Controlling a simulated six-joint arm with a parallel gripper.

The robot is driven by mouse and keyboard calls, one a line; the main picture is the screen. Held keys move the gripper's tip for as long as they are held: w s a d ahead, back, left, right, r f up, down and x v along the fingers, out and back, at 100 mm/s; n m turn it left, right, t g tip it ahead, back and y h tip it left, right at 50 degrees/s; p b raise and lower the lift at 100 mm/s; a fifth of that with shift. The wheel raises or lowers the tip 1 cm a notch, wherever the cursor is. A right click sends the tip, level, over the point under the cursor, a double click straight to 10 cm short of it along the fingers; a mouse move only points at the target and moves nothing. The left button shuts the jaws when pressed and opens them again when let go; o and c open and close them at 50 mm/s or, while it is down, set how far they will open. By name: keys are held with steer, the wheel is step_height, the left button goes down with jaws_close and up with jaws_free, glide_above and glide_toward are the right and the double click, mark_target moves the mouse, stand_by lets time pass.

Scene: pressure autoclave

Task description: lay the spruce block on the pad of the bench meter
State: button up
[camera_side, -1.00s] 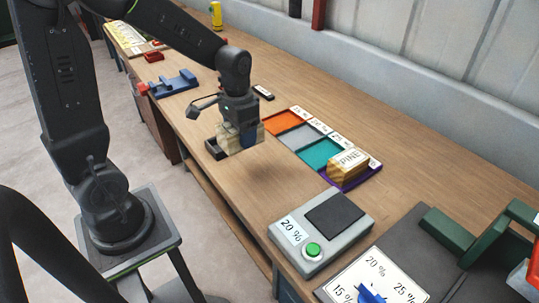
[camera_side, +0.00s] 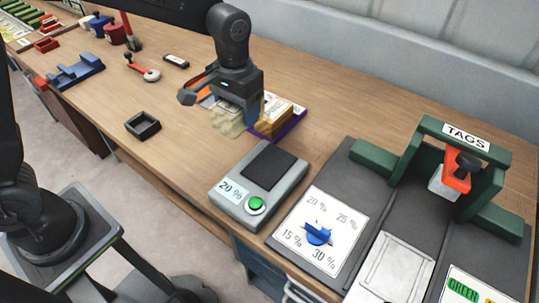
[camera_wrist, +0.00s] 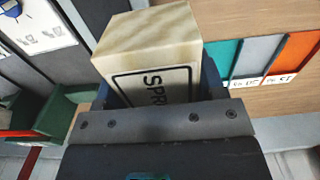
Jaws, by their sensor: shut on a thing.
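My gripper (camera_side: 238,100) is shut on the spruce block (camera_side: 228,120), a pale wooden block, and holds it above the bench. In the wrist view the spruce block (camera_wrist: 150,45) sits between the fingers, with the letters "SPR" showing on its label. The bench meter (camera_side: 235,200) is a grey box with a green button and a "20 %" display. Its dark pad (camera_side: 268,166) is bare. In the side view the block is above and a little left of the pad, apart from it. The meter is not seen in the wrist view.
The pine block (camera_side: 279,112) lies on the purple tray just right of my gripper. A small black tray (camera_side: 143,125) stands empty at left. A dial card with a blue knob (camera_side: 318,233) and a green TAGS frame (camera_side: 465,137) stand right of the meter.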

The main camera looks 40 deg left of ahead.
glide_above(270, 165)
step_height(270, 165, down, 5)
steer(key=shift+r, duration=0.1)
steer(key=shift+f, duration=1.95)
steer(key=shift+f, duration=0.1)
steer(key=o, duration=1)
steer(key=shift+f, duration=0.1)
